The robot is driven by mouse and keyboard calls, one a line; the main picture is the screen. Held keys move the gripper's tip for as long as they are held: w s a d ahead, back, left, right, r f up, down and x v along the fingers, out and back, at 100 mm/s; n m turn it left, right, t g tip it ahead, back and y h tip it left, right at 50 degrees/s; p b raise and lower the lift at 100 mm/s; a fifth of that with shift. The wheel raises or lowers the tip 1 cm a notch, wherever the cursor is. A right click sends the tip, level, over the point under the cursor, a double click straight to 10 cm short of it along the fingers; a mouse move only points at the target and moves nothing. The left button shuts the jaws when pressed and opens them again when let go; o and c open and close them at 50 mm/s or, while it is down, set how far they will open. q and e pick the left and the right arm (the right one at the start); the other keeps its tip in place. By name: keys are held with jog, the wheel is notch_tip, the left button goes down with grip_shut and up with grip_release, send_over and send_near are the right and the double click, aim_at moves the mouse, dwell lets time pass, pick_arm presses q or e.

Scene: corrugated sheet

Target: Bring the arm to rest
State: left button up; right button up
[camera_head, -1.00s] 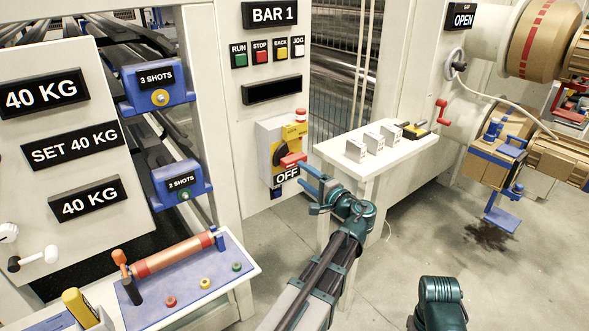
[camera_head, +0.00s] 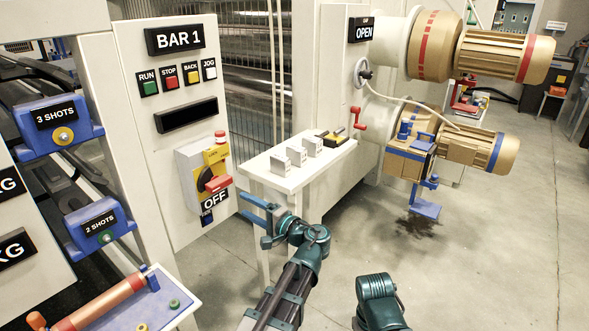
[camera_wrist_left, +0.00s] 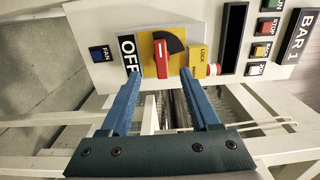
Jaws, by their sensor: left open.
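My left gripper (camera_head: 242,204) is open and empty, with blue fingers, in front of the machine panel in the head view. In the left wrist view its two fingers (camera_wrist_left: 160,76) stand apart and point at the switch box. The red rotary handle (camera_wrist_left: 161,58) shows between and beyond the fingertips, beside the OFF label (camera_wrist_left: 130,53). I see no contact with it. In the head view the switch box (camera_head: 187,163) with its red handle is left of and above the gripper. A teal part of my own body is at the bottom. My right gripper is not in view.
A white side table (camera_head: 283,184) with several small blocks stands just behind and right of the gripper. The floor (camera_head: 480,250) at lower right is clear, apart from a dark stain.

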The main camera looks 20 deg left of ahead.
pick_arm(q)
jog(key=s+d+f+g+h+p, duration=0.1)
jog(key=s+d+g+h+p, duration=0.2)
jog(key=s+d+h+p, duration=0.4)
jog(key=s+d+f+g+h+p, duration=0.1)
jog(key=s+d+g+h+p, duration=0.3)
jog(key=s+d+h+p, duration=0.4)
jog(key=s+d+p, duration=0.4)
jog(key=d+p, duration=0.1)
jog(key=d, duration=0.4)
jog(key=shift+s+d+n, duration=0.15)
jog(key=shift+n, duration=0.25)
jog(key=shift+c, duration=1)
